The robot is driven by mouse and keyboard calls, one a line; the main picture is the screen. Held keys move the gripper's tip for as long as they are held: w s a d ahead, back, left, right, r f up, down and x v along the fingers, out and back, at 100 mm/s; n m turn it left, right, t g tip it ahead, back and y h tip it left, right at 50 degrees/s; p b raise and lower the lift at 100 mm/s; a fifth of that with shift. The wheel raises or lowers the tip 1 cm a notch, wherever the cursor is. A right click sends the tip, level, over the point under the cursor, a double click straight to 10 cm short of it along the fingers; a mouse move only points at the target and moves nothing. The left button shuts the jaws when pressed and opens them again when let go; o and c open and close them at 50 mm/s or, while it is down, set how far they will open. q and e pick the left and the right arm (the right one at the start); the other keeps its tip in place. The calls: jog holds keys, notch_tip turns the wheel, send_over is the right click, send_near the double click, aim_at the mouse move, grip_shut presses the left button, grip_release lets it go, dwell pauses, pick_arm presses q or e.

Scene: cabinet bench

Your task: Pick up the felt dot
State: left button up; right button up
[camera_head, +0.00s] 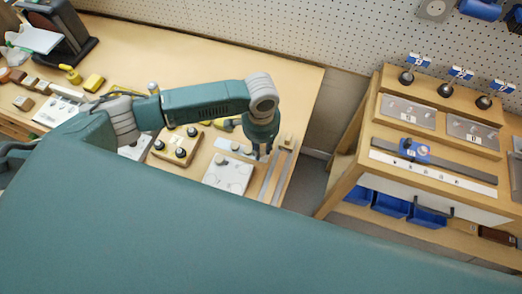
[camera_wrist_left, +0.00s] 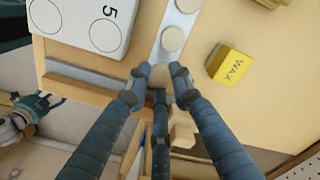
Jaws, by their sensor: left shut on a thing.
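My left gripper (camera_head: 262,153) reaches down over the right end of the wooden bench. In the left wrist view its three dark fingers (camera_wrist_left: 160,80) are closed together around a small beige piece (camera_wrist_left: 160,75), which appears to be a felt dot; the fingers hide part of it. Two more round beige felt dots lie on a pale strip, one (camera_wrist_left: 173,38) just beyond the fingertips and one (camera_wrist_left: 187,4) at the top edge. I cannot tell whether the held piece is clear of the strip. My right gripper is in neither view.
A white plate marked 5 (camera_wrist_left: 92,22) lies left of the fingers, and a yellow WAX block (camera_wrist_left: 231,64) lies right. A beige block (camera_wrist_left: 183,130) is close beside the fingers. A wooden cabinet (camera_head: 350,182) stands right, across a gap.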

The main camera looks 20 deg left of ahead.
aim_at(261, 151)
pick_arm(q)
notch_tip(261, 151, up, 18)
jog(key=b, duration=0.2)
jog(key=shift+r, duration=0.15)
